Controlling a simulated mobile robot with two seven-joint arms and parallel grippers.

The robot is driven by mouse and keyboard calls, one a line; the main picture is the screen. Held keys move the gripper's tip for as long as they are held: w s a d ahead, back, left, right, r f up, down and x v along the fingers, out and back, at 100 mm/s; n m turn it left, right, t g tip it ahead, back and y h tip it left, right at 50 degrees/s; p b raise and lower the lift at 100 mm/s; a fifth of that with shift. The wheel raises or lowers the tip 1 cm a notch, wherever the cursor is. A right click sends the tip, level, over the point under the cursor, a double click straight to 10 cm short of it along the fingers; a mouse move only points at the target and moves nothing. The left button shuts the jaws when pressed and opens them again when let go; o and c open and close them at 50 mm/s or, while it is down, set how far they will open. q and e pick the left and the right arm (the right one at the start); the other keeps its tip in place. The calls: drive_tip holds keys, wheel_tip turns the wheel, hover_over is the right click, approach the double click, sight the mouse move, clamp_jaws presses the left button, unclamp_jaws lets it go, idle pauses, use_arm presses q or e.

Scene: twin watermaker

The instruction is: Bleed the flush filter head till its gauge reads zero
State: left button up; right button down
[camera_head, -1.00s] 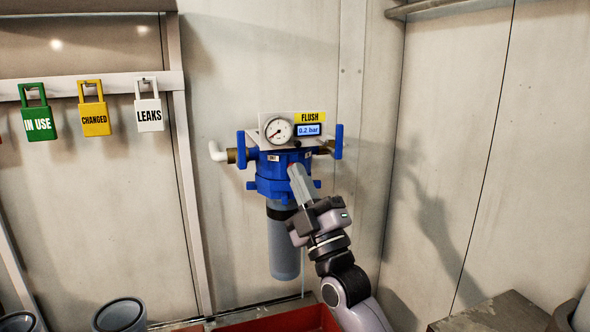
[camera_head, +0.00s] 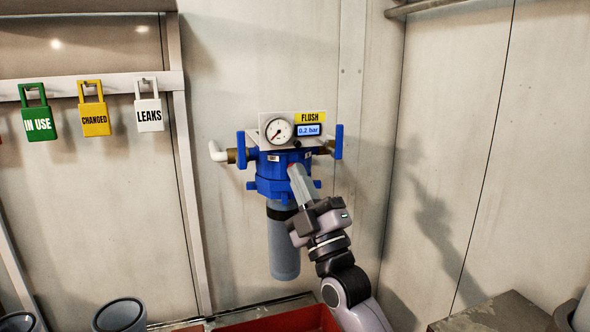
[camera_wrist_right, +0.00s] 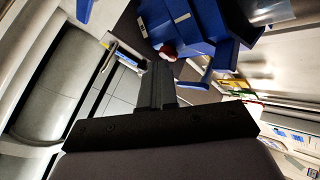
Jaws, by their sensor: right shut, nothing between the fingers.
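The blue flush filter head (camera_head: 274,184) is fixed to the wall, with a grey filter bowl (camera_head: 284,246) hanging upright below it. Its round dial gauge (camera_head: 278,131) and a digital display (camera_head: 309,130) reading 0.2 bar sit above, under a yellow FLUSH label (camera_head: 310,118). Blue valve handles stand upright at both sides. My right gripper (camera_head: 297,172) is shut and empty, its tips at the front of the head. In the right wrist view a red button-like part (camera_wrist_right: 168,52) on the blue head is close to the fingertips (camera_wrist_right: 158,68); contact is unclear. My left gripper is not seen.
Green (camera_head: 38,122), yellow (camera_head: 95,118) and white (camera_head: 149,114) padlock-shaped tags hang on a rail at left. A red tray (camera_head: 285,322) lies below the filter. Grey cups (camera_head: 120,315) stand at bottom left, and a worktop (camera_head: 495,315) at bottom right.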

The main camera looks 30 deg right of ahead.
drive_tip(key=shift+s+a+p, duration=0.15)
drive_tip(key=shift+s+p, duration=0.2)
drive_tip(key=shift+s, duration=0.45)
drive_tip(key=s, duration=0.2)
drive_tip(key=s+a+p, duration=0.1)
drive_tip(key=s, duration=0.2)
drive_tip(key=shift+a, duration=0.1)
idle(0.5)
